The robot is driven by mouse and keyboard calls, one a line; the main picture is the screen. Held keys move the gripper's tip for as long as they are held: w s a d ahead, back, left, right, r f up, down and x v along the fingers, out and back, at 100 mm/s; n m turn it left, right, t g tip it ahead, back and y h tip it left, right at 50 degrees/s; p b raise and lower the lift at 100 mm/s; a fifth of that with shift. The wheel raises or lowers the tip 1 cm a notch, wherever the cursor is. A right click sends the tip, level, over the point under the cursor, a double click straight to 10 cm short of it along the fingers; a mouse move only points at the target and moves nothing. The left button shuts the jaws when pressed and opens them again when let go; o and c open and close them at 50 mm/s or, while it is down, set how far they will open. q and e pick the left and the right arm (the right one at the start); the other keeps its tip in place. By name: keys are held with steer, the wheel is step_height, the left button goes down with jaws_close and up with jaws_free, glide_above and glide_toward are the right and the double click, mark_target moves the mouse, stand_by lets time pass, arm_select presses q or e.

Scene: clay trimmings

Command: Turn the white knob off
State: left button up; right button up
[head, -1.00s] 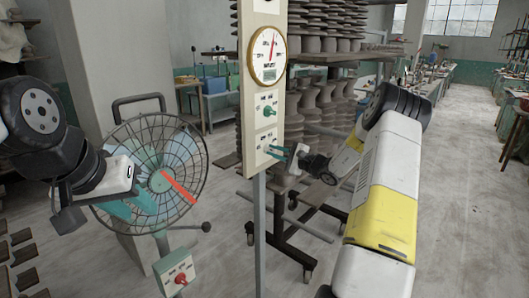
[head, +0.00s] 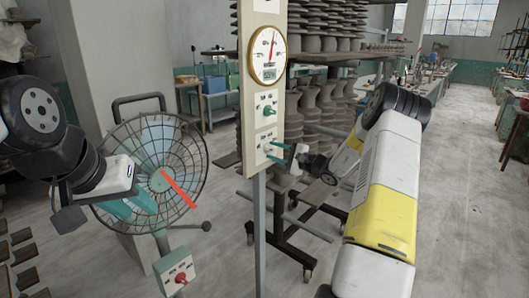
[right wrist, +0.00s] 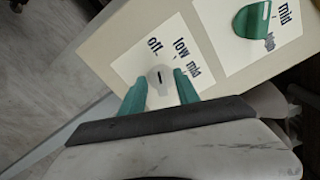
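The white knob (right wrist: 160,78) is a small round knob with a dark mark, on a white plate lettered "off", "low" and "mid". The plate is the lower one on the upright panel (head: 249,125). My right gripper (head: 271,151) is at this plate. In the right wrist view its teal fingers (right wrist: 160,86) are apart, one on each side of the knob. I cannot tell whether they touch it. My left gripper (head: 135,203) hangs in front of the fan, away from the panel; its finger gap is unclear.
A green knob (head: 268,111) sits on the plate above, below a round gauge (head: 268,54). The caged fan (head: 180,150) with a red streamer stands left, with a red-knobbed box (head: 176,275) below. A rack of clay pieces (head: 318,95) stands behind the panel. Open floor lies right.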

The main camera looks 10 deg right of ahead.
steer(key=v, duration=0.7)
steer(key=shift+s+d, duration=0.25)
steer(key=shift+s, duration=0.05)
